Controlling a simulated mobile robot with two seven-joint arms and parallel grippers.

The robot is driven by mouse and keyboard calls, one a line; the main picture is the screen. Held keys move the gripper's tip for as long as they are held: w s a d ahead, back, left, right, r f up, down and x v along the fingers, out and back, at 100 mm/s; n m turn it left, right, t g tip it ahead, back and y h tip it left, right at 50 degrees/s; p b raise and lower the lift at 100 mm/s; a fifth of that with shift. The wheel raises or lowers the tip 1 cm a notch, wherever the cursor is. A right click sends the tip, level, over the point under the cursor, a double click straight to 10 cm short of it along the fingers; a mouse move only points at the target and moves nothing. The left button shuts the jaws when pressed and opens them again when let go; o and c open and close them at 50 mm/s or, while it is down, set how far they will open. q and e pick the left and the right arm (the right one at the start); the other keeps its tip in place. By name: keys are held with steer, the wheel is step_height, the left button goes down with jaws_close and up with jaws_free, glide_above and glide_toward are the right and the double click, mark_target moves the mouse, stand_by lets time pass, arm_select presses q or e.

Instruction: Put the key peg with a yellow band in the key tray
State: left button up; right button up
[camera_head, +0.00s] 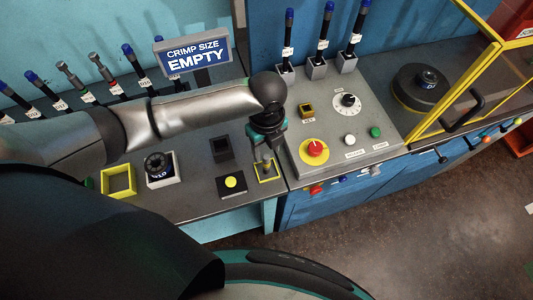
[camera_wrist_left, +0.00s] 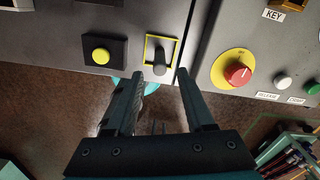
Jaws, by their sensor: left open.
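A dark grey peg (camera_wrist_left: 160,58) stands in a small yellow-edged tray (camera_wrist_left: 148,48) near the front edge of the grey bench. I cannot make out a yellow band on it. In the head view the peg (camera_head: 267,164) and the yellow-edged tray (camera_head: 276,178) show just below my left gripper (camera_head: 268,148). In the wrist view the left gripper (camera_wrist_left: 160,74) is open, its two fingertips apart on either side of the peg's near end, with nothing held. The brass-coloured socket marked KEY (camera_head: 306,110) on the control panel looks empty. My right gripper is not in view.
A yellow button on a black box (camera_head: 231,183) sits left of the tray. The raised control panel (camera_head: 335,130) with a red knob (camera_head: 314,148) stands close on the right. A black holder (camera_head: 221,149) and an empty yellow frame (camera_head: 118,180) are further left.

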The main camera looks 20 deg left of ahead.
arm_select(q)
step_height(320, 180, up, 7)
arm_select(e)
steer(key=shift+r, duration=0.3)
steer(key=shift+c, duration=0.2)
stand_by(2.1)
